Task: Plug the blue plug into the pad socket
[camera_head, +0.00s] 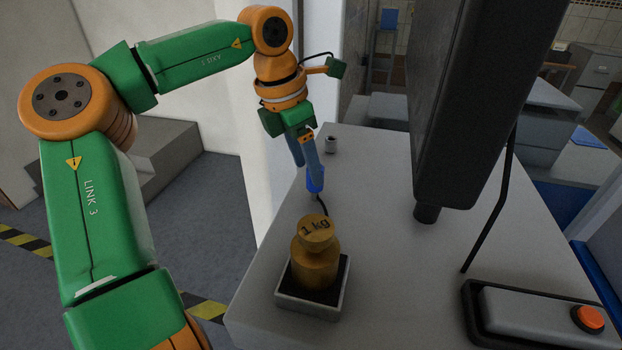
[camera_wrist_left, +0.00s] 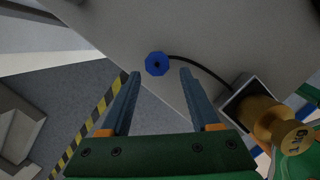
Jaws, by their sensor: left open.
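The blue plug (camera_head: 316,180) stands on the grey table top, and a thin black cable runs from it toward the square pad (camera_head: 296,302). In the left wrist view the plug (camera_wrist_left: 157,64) shows as a blue octagon with a dark centre. My left gripper (camera_head: 308,162) points down at the plug. Its two blue-grey fingers (camera_wrist_left: 160,73) are open, with the plug between or just beyond their tips and no clear contact. A brass 1 kg weight (camera_head: 316,252) sits on the pad. I cannot make out a socket on the pad. My right gripper is not in view.
A large dark panel (camera_head: 470,100) on a short post rises at the right. A grey box with an orange button (camera_head: 589,318) lies at the front right. The table's left edge is close to the plug.

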